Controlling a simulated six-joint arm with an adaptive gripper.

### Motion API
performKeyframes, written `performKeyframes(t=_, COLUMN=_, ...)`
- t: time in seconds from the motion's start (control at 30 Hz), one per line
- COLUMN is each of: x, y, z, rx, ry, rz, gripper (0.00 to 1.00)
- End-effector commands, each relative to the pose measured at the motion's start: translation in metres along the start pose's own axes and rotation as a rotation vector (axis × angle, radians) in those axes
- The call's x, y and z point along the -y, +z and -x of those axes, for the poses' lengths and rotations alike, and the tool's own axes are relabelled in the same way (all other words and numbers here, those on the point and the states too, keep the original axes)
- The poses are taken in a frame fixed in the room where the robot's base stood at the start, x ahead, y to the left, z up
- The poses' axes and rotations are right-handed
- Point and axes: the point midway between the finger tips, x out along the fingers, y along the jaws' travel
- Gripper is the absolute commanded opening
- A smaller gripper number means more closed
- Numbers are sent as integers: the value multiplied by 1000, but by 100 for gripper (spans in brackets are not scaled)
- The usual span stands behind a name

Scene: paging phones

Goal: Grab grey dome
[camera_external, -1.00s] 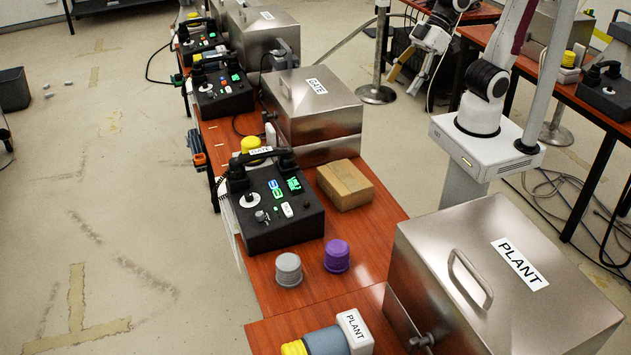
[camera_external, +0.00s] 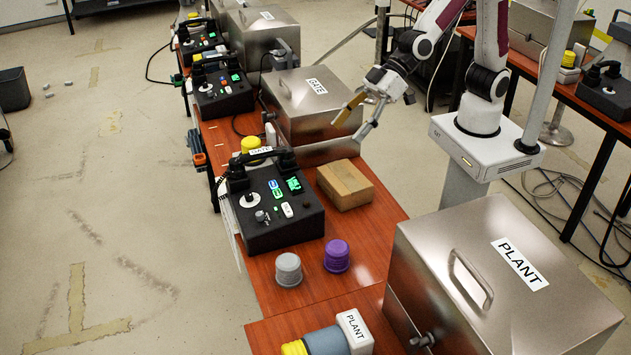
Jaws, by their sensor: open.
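The grey dome (camera_external: 288,270) stands upright on the reddish wooden table (camera_external: 318,288), in the lower middle of the view. A purple dome (camera_external: 337,256) stands just to its right, a small gap apart. My gripper (camera_external: 352,118) is open and empty. It hangs above and behind the cardboard box, in front of the metal GATE case, well away from the grey dome and up to its right. Nothing hides the grey dome.
A cardboard box (camera_external: 345,184) and a black paging phone (camera_external: 275,208) stand behind the domes. A large metal PLANT case (camera_external: 505,275) is at right. A grey cylinder with a yellow end (camera_external: 318,342) lies at the front. The metal GATE case (camera_external: 312,105) stands behind.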

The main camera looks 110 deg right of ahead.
Motion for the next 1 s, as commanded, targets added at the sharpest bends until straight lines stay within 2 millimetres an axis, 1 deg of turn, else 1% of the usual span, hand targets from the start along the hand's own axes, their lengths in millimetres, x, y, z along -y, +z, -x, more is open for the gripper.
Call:
performKeyframes(t=0.03, x=3, y=0, z=-12, rx=-6, ry=0, rz=0, gripper=64)
performKeyframes(t=0.1, x=7, y=-1, z=-27, rx=-21, ry=1, rz=-2, gripper=64)
performKeyframes(t=0.47, x=23, y=3, z=-100, rx=-98, ry=17, rz=-6, gripper=64)
performKeyframes(t=0.77, x=34, y=19, z=-158, rx=-163, ry=42, rz=-1, gripper=64)
performKeyframes(t=1.0, x=40, y=39, z=-199, rx=-216, ry=70, rz=8, gripper=64)
